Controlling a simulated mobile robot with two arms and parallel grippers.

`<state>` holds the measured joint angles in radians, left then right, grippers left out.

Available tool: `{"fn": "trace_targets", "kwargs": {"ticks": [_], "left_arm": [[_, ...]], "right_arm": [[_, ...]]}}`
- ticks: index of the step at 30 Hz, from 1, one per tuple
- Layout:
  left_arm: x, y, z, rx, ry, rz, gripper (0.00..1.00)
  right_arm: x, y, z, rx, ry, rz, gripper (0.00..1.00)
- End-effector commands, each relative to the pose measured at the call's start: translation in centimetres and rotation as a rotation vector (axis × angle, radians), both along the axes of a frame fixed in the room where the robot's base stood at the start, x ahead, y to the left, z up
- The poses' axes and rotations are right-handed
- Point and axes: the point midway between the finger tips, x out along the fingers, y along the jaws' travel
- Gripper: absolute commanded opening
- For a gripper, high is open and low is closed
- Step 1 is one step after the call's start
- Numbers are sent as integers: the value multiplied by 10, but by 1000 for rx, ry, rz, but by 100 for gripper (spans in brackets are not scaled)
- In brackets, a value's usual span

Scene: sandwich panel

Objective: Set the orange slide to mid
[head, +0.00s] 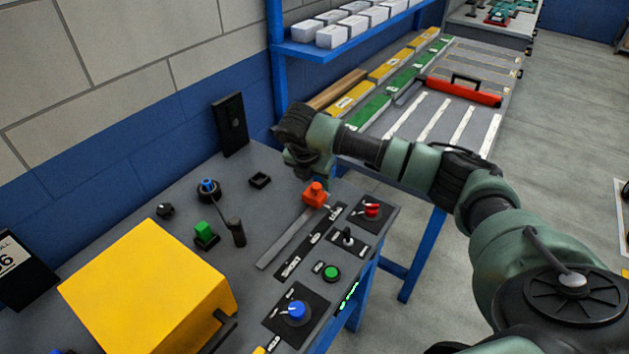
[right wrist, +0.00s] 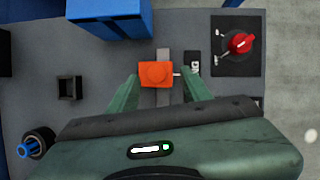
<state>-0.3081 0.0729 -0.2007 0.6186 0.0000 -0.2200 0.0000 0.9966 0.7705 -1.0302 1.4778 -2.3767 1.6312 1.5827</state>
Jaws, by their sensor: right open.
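The orange slide knob (head: 315,194) sits at the far end of its straight grey track (head: 284,240) on the panel. Dark label plates with white marks run along the right side of the track; the middle plate (head: 315,238) is well nearer than the knob. My right gripper (head: 308,177) is above and just behind the knob in the head view. In the right wrist view its two green fingers (right wrist: 158,94) are open, one to each side of the orange knob (right wrist: 156,74), with gaps visible. Contact cannot be told. My left gripper is not in view.
A red rotary switch (head: 372,210), a small toggle (head: 347,238), a green button (head: 331,272) and a blue knob (head: 297,310) stand right of the track. A black lever (head: 237,232) and a large yellow box (head: 150,290) are to the left.

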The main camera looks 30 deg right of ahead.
Motion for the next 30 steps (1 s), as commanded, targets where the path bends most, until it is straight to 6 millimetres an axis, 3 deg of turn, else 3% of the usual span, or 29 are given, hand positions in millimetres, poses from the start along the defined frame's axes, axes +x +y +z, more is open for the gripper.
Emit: {"fn": "trace_targets", "kwargs": {"ticks": [7, 16, 17, 21, 22, 30], "left_arm": [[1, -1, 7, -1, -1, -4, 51], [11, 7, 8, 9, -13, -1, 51], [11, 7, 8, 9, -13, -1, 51], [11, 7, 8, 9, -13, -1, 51], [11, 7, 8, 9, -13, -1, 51], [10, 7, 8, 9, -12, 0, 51]], "right_arm": [[6, -8, -25, 1, 2, 2, 48], [7, -9, -29, 2, -1, 4, 48], [7, -8, -29, 2, -1, 4, 43], [7, -8, -29, 2, -1, 4, 4], [7, -8, -29, 2, -1, 4, 0], [7, -8, -28, 3, -1, 4, 0]]}}
